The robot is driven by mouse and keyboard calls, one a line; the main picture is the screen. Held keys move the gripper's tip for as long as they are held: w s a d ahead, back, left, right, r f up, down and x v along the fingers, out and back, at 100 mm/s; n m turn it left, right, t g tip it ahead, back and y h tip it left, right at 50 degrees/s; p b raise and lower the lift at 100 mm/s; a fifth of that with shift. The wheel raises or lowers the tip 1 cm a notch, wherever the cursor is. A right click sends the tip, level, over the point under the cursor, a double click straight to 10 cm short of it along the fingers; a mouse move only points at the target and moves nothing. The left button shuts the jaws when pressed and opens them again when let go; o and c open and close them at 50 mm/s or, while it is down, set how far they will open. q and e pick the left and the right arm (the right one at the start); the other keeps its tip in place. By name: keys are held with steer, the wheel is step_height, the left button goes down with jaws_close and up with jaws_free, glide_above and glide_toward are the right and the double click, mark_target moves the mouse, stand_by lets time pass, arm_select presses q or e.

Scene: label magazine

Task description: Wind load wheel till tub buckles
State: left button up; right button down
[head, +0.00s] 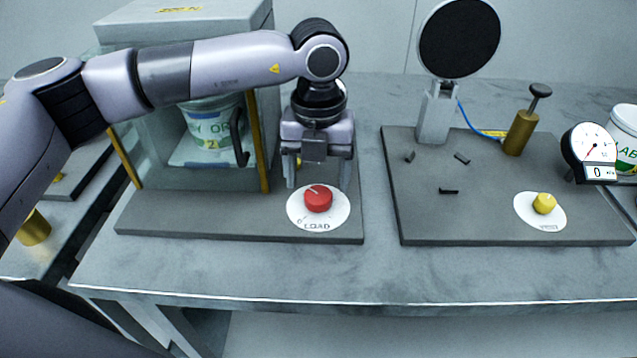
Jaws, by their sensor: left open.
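The red load wheel (318,198) sits on a white round dial plate marked LOAD (299,219), at the front right of a dark base plate. A white tub (215,128) with green lettering stands upright inside the clear-fronted press (190,28). Its shape shows no buckle that I can see, and my arm hides its top. My left gripper (318,183) points down over the wheel, its open fingers either side of and slightly behind it. Whether the fingers touch the wheel I cannot tell. My right gripper is not in view.
To the right, a second dark base (490,225) carries a black disc on a stand (459,38), a brass plunger (521,130), a yellow knob (544,203) and a gauge reading 0 (592,150). Another tub (625,135) stands at the right edge. The table front is clear.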

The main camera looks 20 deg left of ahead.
mark_target(317, 195)
arm_select(q)
steer(key=shift+f, duration=1.65)
steer(key=c, duration=1.1)
steer(key=shift+o, duration=0.3)
steer(key=shift+f+m+b, duration=0.15)
steer(key=shift+m+b, duration=1.05)
steer(key=shift+m, duration=0.3)
steer(key=shift+m+b, duration=1.3)
steer(key=shift+m, duration=0.9)
steer(key=shift+r, duration=0.2)
